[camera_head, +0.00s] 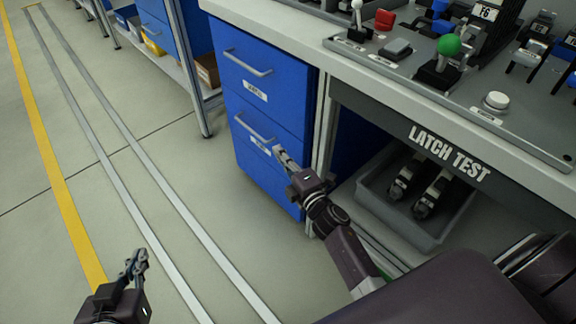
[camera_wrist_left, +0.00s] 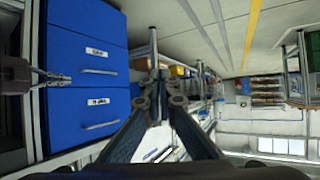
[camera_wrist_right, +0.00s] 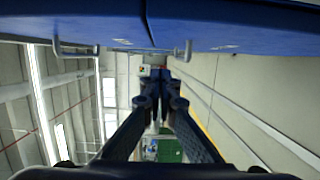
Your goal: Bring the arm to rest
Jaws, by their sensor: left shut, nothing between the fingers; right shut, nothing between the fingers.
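My left gripper (camera_head: 137,262) is at the lower left of the head view, above the open floor. Its fingers are shut and empty, and they also show in the left wrist view (camera_wrist_left: 160,92). My right gripper (camera_head: 279,152) is near the middle of the head view, in front of the lower blue drawer (camera_head: 262,160). Its fingers are shut with nothing between them, as the right wrist view (camera_wrist_right: 160,82) also shows. I cannot tell whether its tips touch the drawer front or its handle.
The bench panel (camera_head: 450,152) reads "LATCH TEST" and carries a green-knobbed lever (camera_head: 449,45) and a white button (camera_head: 496,100). A grey bin (camera_head: 385,212) with dark parts sits on the shelf below. Both blue drawers look shut. The floor at left, with a yellow line (camera_head: 50,158), is clear.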

